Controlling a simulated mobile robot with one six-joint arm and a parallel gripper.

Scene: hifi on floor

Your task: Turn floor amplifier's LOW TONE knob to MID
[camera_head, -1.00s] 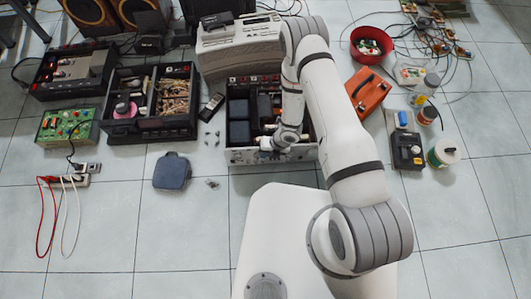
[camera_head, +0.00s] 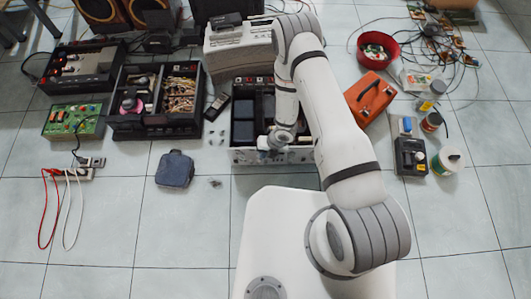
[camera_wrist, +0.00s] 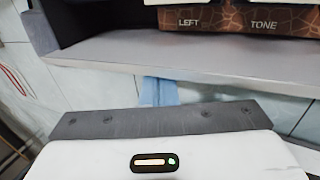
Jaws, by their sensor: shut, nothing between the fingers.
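The open floor unit with a pale front panel (camera_head: 302,155), which appears to be the amplifier, stands just beyond my base. My gripper (camera_head: 267,146) is at that panel, pointing down; whether it touches the panel or a knob I cannot tell. In the wrist view a grey metal edge (camera_wrist: 190,54) crosses the picture, with a brown strip (camera_wrist: 235,20) lettered LEFT and TONE above it.
A black open chassis (camera_head: 155,128) and a dark blue pouch (camera_head: 174,169) lie to the left. A silver unit (camera_head: 238,42) stands behind. An orange case (camera_head: 370,98), a red bowl (camera_head: 375,52) and a black device (camera_head: 410,157) lie to the right. Front floor tiles are clear.

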